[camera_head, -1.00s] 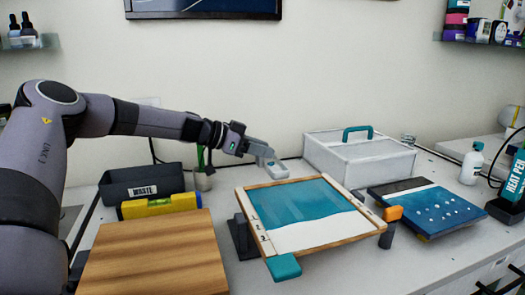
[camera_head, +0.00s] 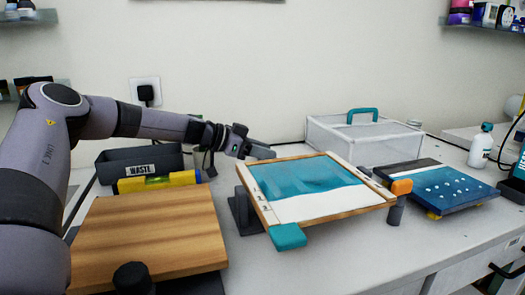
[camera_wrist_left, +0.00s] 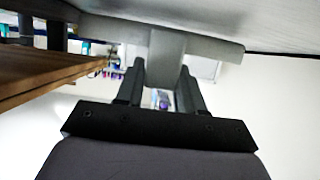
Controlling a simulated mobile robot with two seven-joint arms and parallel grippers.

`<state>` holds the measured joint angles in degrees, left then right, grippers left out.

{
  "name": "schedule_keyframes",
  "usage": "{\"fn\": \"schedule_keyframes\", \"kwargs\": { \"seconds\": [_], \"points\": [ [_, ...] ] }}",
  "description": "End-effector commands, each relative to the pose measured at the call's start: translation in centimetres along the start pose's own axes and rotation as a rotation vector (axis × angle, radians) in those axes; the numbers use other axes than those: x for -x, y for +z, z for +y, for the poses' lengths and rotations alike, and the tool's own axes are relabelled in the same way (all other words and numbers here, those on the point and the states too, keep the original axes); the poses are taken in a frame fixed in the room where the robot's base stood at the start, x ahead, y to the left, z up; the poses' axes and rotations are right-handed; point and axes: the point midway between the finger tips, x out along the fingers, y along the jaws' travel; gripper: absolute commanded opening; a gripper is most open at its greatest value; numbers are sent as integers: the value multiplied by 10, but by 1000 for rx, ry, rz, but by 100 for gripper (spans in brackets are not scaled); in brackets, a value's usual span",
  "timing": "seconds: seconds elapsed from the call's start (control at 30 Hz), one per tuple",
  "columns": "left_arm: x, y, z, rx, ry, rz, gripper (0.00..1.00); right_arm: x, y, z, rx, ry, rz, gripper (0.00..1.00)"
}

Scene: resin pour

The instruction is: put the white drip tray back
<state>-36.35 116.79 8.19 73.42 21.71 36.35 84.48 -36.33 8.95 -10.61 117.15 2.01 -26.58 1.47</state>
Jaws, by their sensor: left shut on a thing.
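My left gripper (camera_head: 246,151) is just behind the far left corner of the tilted blue-and-white panel (camera_head: 310,185). It is shut on a pale grey-white piece, which looks like the white drip tray (camera_head: 263,153). In the left wrist view the tray (camera_wrist_left: 212,45) shows as a wide flat bar with a short stem between the fingertips (camera_wrist_left: 160,72). The tray is close to the pale tabletop; whether it touches cannot be told. Much of it is hidden in the head view. My right gripper is not in view.
A wooden board (camera_head: 150,230) lies front left, with a yellow level (camera_head: 158,182) and WASTE bin (camera_head: 125,160) behind it. A lidded clear box (camera_head: 362,140) stands behind the panel. A second blue panel (camera_head: 440,190) and white bottle (camera_head: 481,147) are at right.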

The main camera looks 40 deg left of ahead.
Motion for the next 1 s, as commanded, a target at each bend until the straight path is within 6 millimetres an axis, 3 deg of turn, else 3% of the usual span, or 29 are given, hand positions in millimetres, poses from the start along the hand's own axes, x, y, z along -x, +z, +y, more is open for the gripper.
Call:
{"fn": "schedule_keyframes", "kwargs": {
  "seconds": [0.77, 0.8, 0.87, 1.0],
  "points": [
    [-4, 11, 0, 1, 0, 1, 8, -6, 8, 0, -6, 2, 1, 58],
    [-4, 10, 0, 0, 0, 1, 44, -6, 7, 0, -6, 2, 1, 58],
    [-4, 10, 0, 0, 0, 1, 64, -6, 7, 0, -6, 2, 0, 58],
    [-4, 10, 0, 0, 0, 1, 67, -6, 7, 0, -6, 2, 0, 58]
  ]
}}
